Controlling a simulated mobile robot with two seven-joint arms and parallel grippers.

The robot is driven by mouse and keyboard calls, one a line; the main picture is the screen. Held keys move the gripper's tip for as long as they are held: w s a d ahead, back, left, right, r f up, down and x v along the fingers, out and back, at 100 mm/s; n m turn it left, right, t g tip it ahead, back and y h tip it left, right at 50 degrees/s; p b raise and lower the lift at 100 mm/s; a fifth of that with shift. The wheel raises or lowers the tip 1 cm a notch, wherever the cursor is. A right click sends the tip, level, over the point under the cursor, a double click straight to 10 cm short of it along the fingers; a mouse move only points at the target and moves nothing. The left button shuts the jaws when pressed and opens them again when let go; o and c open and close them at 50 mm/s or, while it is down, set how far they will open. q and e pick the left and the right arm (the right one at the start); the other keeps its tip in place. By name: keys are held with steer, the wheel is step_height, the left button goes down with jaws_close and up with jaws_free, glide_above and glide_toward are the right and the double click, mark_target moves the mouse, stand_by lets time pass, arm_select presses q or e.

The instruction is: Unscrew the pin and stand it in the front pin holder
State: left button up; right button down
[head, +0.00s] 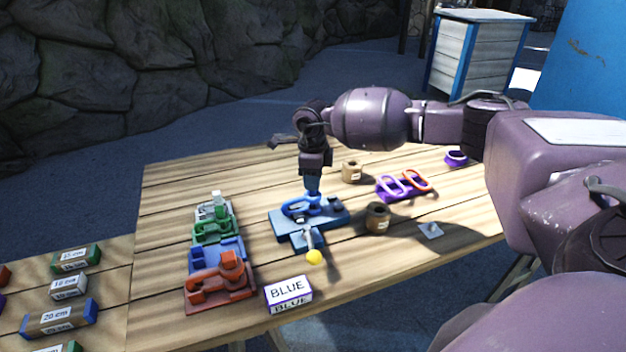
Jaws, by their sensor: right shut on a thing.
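My right gripper (314,174) points straight down over the blue fixture (335,221) in the middle of the table. It is shut on the blue pin (313,186), whose upper part shows just below the jaws. The pin stands upright at the blue ring on the fixture; its lower end is hidden, so I cannot tell whether it is still in the thread. Two brown round holders stand to the right: the front pin holder (377,219) nearer me, and another (352,172) farther back. My left gripper is out of view.
A yellow-knobbed lever (314,257) sticks out in front of the fixture. A "BLUE" sign (289,293) stands at the front edge. Coloured fixtures (217,276) line the left. A purple rack (403,189) with rings lies right. Free table (455,205) lies at the right.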

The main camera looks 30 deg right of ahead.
steer(key=shift+r+p, duration=0.35)
steer(key=shift+r, duration=0.45)
steer(key=shift+r+p, duration=0.75)
steer(key=shift+r, duration=0.75)
steer(key=shift+r+p, duration=0.4)
steer(key=shift+r, duration=0.3)
